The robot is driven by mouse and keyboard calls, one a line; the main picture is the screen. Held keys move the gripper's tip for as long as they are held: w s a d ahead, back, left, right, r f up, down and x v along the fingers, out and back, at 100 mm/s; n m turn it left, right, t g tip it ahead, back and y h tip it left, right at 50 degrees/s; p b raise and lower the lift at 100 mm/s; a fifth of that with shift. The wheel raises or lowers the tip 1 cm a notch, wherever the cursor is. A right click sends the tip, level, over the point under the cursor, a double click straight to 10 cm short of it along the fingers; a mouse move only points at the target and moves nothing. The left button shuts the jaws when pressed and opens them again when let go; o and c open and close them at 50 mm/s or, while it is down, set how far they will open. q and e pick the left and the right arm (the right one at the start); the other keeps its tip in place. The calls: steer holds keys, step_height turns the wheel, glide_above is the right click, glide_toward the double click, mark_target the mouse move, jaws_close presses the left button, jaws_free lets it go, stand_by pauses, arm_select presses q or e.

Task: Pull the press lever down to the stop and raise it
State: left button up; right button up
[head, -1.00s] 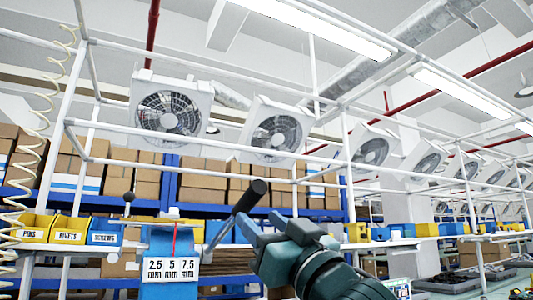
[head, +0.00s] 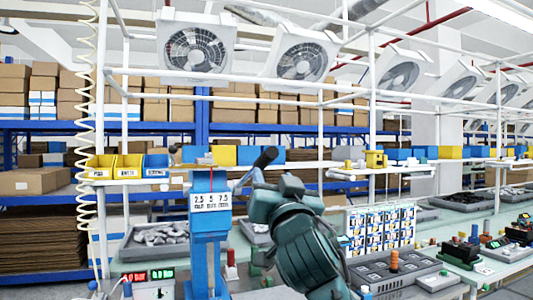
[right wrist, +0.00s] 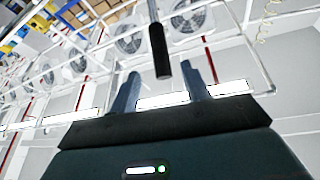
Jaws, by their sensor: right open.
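The blue press (head: 209,235) stands upright on the bench, with a scale plate (head: 210,201) marked 2.5, 5 and 7.5 mm. Its lever slants up to the right and ends in a black grip (head: 266,157). My right gripper (head: 273,182) is open, close to this grip in the head view. In the right wrist view, the black grip (right wrist: 160,55) hangs in from the top, its end near the gap between my open fingertips (right wrist: 160,70). I cannot tell if they touch. My left gripper is not in view.
Yellow and blue bins (head: 129,166) stand on a shelf behind. A grey tray of metal parts (head: 155,238) is left of the press. A coiled cable (head: 88,120) hangs at left.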

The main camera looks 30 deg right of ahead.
mark_target(267, 163)
steer(key=p+x, duration=0.2)
steer(key=x, duration=0.7)
steer(key=shift+w+d+r+p, duration=0.1)
steer(key=shift+r+p, duration=0.05)
steer(key=shift+p, duration=0.25)
steer(key=shift+c, duration=0.4)
jaws_close()
